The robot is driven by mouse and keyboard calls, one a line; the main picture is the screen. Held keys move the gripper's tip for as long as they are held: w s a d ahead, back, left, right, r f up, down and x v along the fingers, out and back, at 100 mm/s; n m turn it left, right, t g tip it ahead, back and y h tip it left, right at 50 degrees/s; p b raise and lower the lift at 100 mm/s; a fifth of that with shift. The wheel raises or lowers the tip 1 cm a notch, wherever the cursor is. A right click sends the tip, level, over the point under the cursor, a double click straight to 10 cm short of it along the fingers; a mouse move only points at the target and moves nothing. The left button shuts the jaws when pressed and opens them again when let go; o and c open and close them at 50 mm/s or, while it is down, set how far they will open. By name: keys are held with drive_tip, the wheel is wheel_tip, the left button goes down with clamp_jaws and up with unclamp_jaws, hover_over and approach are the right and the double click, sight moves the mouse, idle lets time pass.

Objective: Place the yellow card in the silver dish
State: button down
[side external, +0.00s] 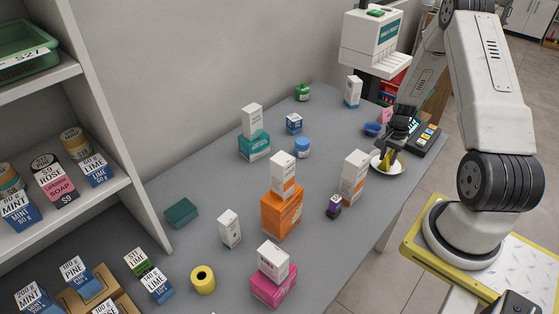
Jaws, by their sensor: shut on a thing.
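A yellow card (388,159) is upright between the dark fingers of my gripper (391,151), at the right side of the counter. My gripper is shut on it, and the fingers hide part of it. A pale round dish (376,167), the likely silver dish, lies right under the card and fingers. The card's lower edge is over the dish; I cannot tell whether it touches the dish.
A card terminal (427,136) stands close to the right of my gripper, and a small blue bowl (372,129) behind it. A white and orange box (354,177) and a purple bottle (334,208) stand in front left. The counter's right edge (398,215) is near.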

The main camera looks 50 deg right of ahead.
drive_tip(key=shift+c, duration=1.8)
unclamp_jaws()
wheel_tip(320, 180, up, 12)
drive_tip(key=d, duration=0.1)
drive_tip(key=shift+d, duration=0.25)
drive_tip(key=shift+w+a, duration=0.1)
drive_tip(key=shift+w, duration=0.05)
drive_tip(key=w+a+r+n+h, duration=0.1)
drive_tip(key=w+a+r+n, duration=0.2)
drive_tip(key=a, duration=0.6)
drive_tip(key=w+a+r+n, duration=0.2)
drive_tip(key=w+a+n, duration=0.25)
drive_tip(key=a, duration=0.35)
drive_tip(key=s+a+r+n+t, duration=0.1)
drive_tip(key=s+a+n, duration=0.1)
drive_tip(key=a+n, duration=0.3)
drive_tip(key=s+a+r+n+t, duration=0.1)
drive_tip(key=s+a+n, duration=0.2)
drive_tip(key=a, duration=0.9)
drive_tip(key=shift+s+r+n+t, duration=0.15)
drive_tip(key=shift+n+t, duration=0.25)
drive_tip(key=shift+n, duration=0.65)
